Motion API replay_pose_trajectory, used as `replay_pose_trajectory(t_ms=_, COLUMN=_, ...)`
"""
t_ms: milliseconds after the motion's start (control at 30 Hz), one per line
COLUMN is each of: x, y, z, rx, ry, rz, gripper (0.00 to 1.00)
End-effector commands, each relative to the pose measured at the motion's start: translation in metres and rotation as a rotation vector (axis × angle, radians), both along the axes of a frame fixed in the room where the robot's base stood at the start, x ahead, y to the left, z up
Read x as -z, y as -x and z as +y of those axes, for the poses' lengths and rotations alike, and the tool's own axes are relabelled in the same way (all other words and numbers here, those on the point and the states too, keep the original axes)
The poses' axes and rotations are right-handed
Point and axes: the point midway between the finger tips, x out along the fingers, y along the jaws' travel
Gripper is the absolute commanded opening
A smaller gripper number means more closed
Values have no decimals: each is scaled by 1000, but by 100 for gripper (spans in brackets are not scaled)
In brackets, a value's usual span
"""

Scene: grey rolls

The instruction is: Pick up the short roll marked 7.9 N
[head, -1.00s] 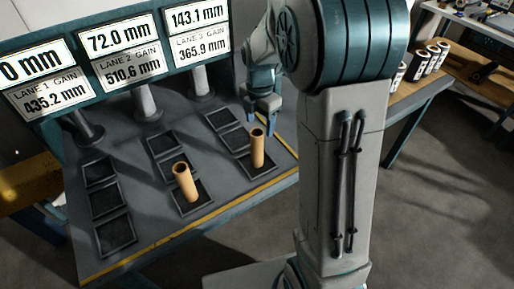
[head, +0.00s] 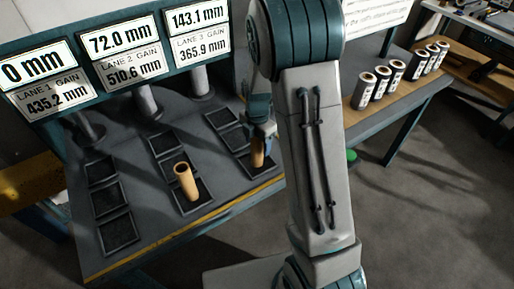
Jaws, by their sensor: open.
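Several short grey rolls with white labels stand upright on a wooden-topped bench at the upper right, the nearest being the leftmost roll (head: 362,94). Their markings are too small to read, so I cannot tell which is marked 7.9 N. My gripper (head: 261,135) is far to the left of them, over the lane table. It is open at the upper part of an orange tube (head: 257,160), partly hiding it. I cannot tell whether the fingers touch the tube. My arm partly hides this area.
A second orange tube (head: 186,183) stands on a dark pad in the middle lane of the lane table (head: 160,221). Lane signs (head: 118,52) stand along its back. The wooden bench (head: 407,89) is at the right. Open floor (head: 430,200) lies in front of it.

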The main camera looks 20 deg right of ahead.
Motion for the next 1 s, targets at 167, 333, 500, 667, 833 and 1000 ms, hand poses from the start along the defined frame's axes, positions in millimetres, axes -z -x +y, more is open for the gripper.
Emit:
replay_pose_trajectory(t_ms=167, x=0, y=0, z=0, rx=0, ry=0, rz=0, gripper=35)
replay_pose_trajectory(t_ms=333, x=0, y=0, z=0, rx=0, ry=0, rz=0, gripper=15)
replay_pose_trajectory(t_ms=500, x=0, y=0, z=0, rx=0, ry=0, rz=0, gripper=12)
replay_pose_trajectory(t_ms=667, x=-5, y=0, z=0, rx=0, ry=0, rz=0, gripper=12)
replay_pose_trajectory(t_ms=833, x=-20, y=0, z=0, rx=0, ry=0, rz=-2, gripper=12)
replay_pose_trajectory(t_ms=1000, x=-47, y=1, z=-13, rx=6, ry=0, rz=-4, gripper=12)
